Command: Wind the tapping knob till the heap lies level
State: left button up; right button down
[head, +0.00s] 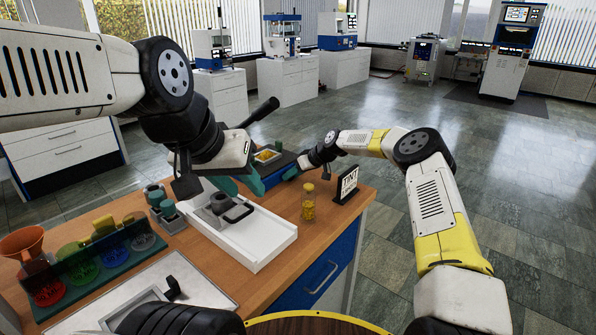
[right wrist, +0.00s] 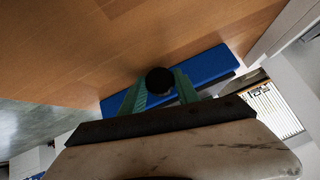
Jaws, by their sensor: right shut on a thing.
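In the right wrist view a round black knob (right wrist: 160,80) sits between the green fingers of my right gripper (right wrist: 160,90), which is shut on it. A blue base (right wrist: 205,68) lies beside the knob. In the head view my right gripper (head: 291,173) reaches the far side of the bench, by the blue body (head: 280,184) of the tapping device; the knob is hidden there. Behind my left gripper, a small tray (head: 277,150) holds a yellow heap (head: 266,155), too small to judge whether level. My left gripper (head: 242,184) hangs open and empty above the white tray.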

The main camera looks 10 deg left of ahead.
jog(key=c, duration=0.9)
grip_release()
jog(key=shift+d, duration=0.1)
jog(key=v, duration=0.7)
jog(key=shift+d+r, duration=0.25)
